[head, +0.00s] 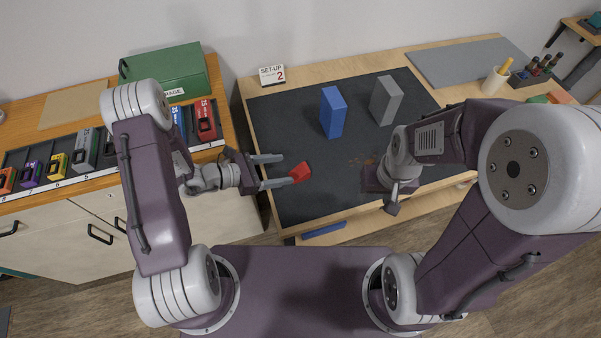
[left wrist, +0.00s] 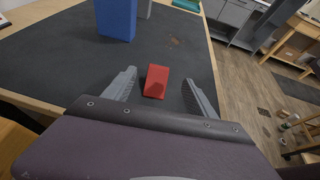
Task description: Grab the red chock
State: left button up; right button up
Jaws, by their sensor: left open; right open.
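The red chock (head: 300,172) is a small red block on the dark mat (head: 290,130) of the work table. My left gripper (head: 276,171) is open, its fingers pointing right toward the chock. In the left wrist view the red chock (left wrist: 156,81) lies ahead, between the lines of the two open fingers (left wrist: 158,90), and no finger clearly touches it. My right gripper (head: 390,207) is at the mat's front right; its fingers are mostly hidden by its own arm in the head view.
A blue block (head: 332,112) and a grey block (head: 385,100) stand behind the chock on the mat. A set-up card (head: 272,75) is at the back left. On the left bench are a green box (head: 165,72) and a rack of coloured chocks. The mat around the red chock is clear.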

aim_at(306, 167)
pick_arm(q)
jog(key=x, duration=0.2)
jog(key=shift+w+d+f, duration=0.1)
jog(key=shift+d+f, duration=0.05)
jog(key=shift+d, duration=0.15)
jog(key=x, duration=0.5)
jog(key=shift+f, duration=0.3)
jog(key=shift+a, duration=0.1)
grip_shut()
